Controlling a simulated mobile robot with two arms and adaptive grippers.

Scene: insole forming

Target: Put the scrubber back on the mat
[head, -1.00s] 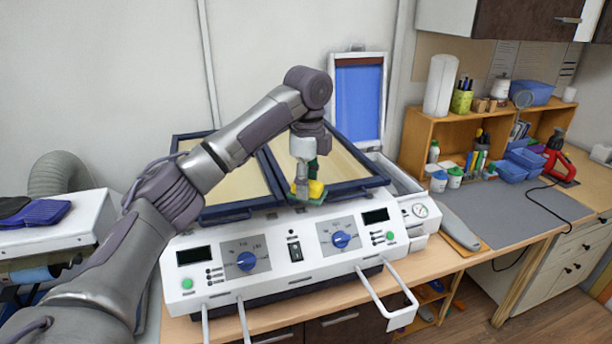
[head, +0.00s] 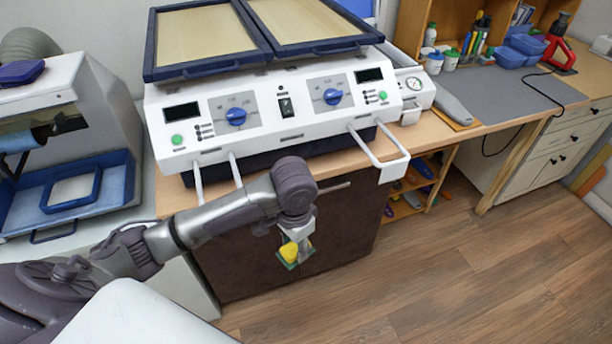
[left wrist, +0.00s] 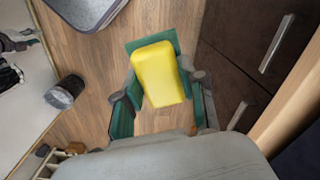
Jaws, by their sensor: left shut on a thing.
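The scrubber (head: 289,251), a yellow block with a green layer under it, is in my left gripper (head: 297,244). It hangs in front of the dark cabinet below the bench edge, above the floor. In the left wrist view the yellow scrubber (left wrist: 158,75) sits between the two fingers of my left gripper (left wrist: 160,98), which is shut on it. The grey mat (head: 518,92) lies flat on the wooden bench at the right, well away from the gripper. My right gripper is not in view.
The white forming machine (head: 285,115) with two framed panels stands on the bench, its handles (head: 385,160) sticking out at the front. A grey flat tool (head: 452,107) lies beside the mat. Blue bins (head: 510,52) and bottles line the mat's back. The floor (head: 460,260) is clear.

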